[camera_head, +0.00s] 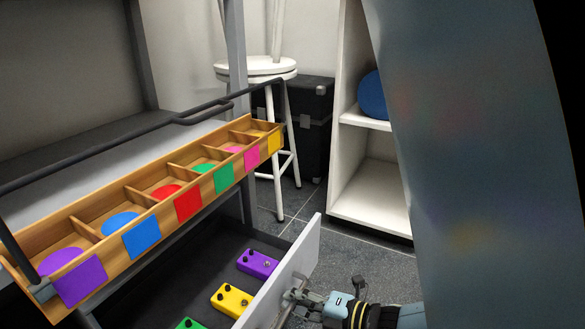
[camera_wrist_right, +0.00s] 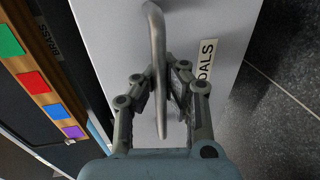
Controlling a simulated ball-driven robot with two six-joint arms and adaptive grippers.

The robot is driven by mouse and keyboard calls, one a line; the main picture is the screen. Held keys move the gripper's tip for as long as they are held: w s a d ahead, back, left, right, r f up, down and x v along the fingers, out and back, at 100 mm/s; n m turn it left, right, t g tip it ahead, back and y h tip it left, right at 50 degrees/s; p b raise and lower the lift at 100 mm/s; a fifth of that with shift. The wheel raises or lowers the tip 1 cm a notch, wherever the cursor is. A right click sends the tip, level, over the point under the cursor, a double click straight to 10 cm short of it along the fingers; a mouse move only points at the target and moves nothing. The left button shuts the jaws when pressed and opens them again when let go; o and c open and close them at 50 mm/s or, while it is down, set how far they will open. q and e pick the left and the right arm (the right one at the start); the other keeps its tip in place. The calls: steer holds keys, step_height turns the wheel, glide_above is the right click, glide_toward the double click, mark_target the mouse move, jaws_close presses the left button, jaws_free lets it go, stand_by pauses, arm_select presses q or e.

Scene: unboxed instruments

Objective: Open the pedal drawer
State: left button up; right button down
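The pedal drawer (camera_head: 290,262) stands pulled out, with its white front away from the cabinet. Inside lie a purple pedal (camera_head: 258,263), a yellow pedal (camera_head: 232,300) and a partly cut-off green pedal (camera_head: 188,324). My right gripper (camera_head: 297,295) is at the outer side of the front. Its fingers (camera_wrist_right: 163,72) close on the handle from both sides. My left gripper is out of view.
A wooden tray (camera_head: 165,228) with coloured compartments hangs above the drawer. A white stool (camera_head: 257,68), a black case (camera_head: 312,110) and a white shelf (camera_head: 365,187) stand behind. Grey floor (camera_head: 352,250) is free beside the drawer. My arm covers the right side.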

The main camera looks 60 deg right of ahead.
steer(key=c, duration=2)
jaws_free()
steer(key=o, duration=0.6)
steer(key=shift+o, duration=0.2)
steer(key=v, duration=1.2)
steer(key=shift+d, duration=0.1)
